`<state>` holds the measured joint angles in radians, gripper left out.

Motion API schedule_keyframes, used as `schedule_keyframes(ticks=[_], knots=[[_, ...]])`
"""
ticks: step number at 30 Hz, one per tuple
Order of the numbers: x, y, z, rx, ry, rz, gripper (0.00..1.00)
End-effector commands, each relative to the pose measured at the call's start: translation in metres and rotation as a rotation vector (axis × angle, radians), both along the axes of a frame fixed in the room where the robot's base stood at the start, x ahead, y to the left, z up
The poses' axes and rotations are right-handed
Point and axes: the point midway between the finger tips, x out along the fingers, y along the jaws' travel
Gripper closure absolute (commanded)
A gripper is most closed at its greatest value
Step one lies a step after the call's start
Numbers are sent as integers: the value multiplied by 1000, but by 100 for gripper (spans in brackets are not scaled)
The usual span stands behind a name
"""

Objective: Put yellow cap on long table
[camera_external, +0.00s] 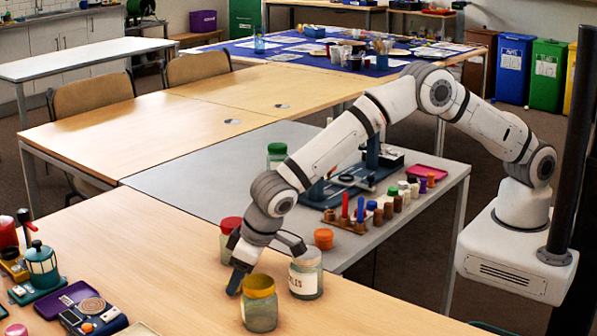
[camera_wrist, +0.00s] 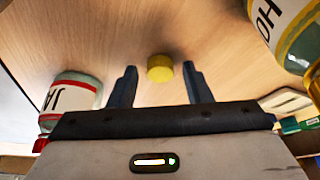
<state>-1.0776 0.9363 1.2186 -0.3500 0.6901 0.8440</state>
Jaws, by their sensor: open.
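The yellow cap (camera_wrist: 160,68) is small and round in the wrist view. It appears between and slightly beyond the tips of my gripper (camera_wrist: 160,82), with wood grain around it. The fingers are apart, with nothing held between them. In the external view my gripper (camera_external: 237,282) points down, low over the front wooden table (camera_external: 150,262), just left of a yellow-lidded jar (camera_external: 259,312). I cannot make out the cap there; the arm or jar may hide it. Several tables show, and I cannot tell for certain which is the long table.
A labelled jar (camera_external: 306,275) and a red-lidded jar (camera_external: 226,243) stand close to my gripper. Jars flank it in the wrist view too, at left (camera_wrist: 75,92) and upper right (camera_wrist: 295,35). A grey table (camera_external: 195,165) adjoins behind. Gadgets crowd the front left.

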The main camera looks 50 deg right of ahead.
Motion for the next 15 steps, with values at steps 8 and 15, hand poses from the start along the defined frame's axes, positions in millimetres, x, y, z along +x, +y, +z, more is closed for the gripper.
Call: schedule_keyframes(ticks=[8,15], knots=[[-19,-9,54,3,-2,0,55],[-35,-17,94,3,-1,1,55]])
